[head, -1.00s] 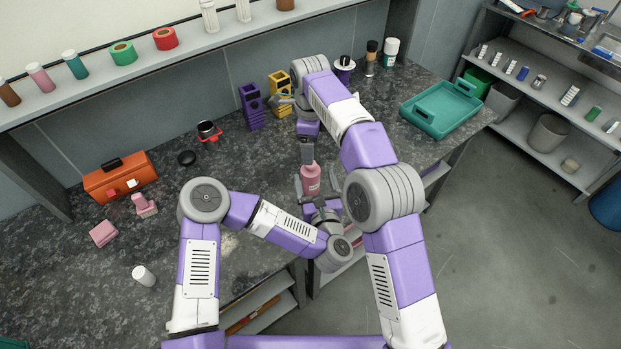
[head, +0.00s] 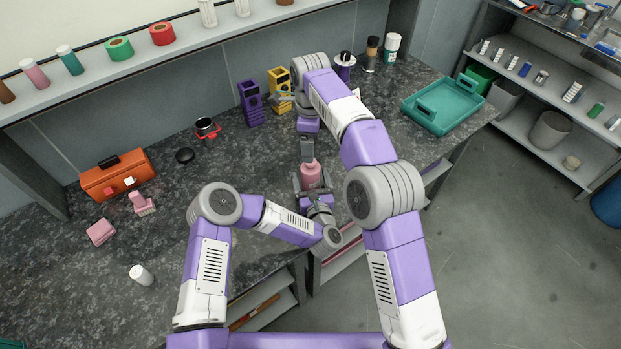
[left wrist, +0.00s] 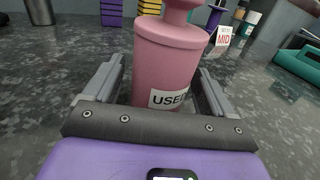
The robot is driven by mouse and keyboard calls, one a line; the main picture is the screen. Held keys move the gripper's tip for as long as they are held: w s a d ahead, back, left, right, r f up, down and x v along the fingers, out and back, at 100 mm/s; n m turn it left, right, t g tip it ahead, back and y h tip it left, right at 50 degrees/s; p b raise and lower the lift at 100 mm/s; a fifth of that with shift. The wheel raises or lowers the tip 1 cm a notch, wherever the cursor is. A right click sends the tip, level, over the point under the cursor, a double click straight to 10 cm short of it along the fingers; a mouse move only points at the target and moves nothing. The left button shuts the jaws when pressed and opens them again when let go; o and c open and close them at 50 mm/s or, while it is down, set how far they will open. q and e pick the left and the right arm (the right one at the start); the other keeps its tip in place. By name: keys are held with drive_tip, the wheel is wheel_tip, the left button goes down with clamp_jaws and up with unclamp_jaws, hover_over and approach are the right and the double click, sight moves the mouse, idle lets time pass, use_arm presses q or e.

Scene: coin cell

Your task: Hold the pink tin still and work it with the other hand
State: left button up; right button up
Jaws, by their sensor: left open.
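The pink tin (head: 311,174) stands upright near the front edge of the counter. In the left wrist view the tin (left wrist: 168,60) shows a white label reading "USE..." and a narrower pink top, cut off by the frame. My left gripper (head: 312,185) is open, with one finger on each side of the tin's lower body; it also shows in the left wrist view (left wrist: 158,88), with a gap visible beside the tin. My right gripper (head: 307,152) points down at the tin's top from above. Its fingertips are too small to tell open from shut.
Purple (head: 251,104) and yellow (head: 280,90) holders stand behind. A teal tray (head: 441,107) lies at the right. An orange toolbox (head: 117,175), pink pieces (head: 101,232) and a white bottle (head: 142,275) are at the left.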

use_arm(q)
drive_tip(key=shift+w+a, duration=0.15)
drive_tip(key=shift+w, duration=0.5)
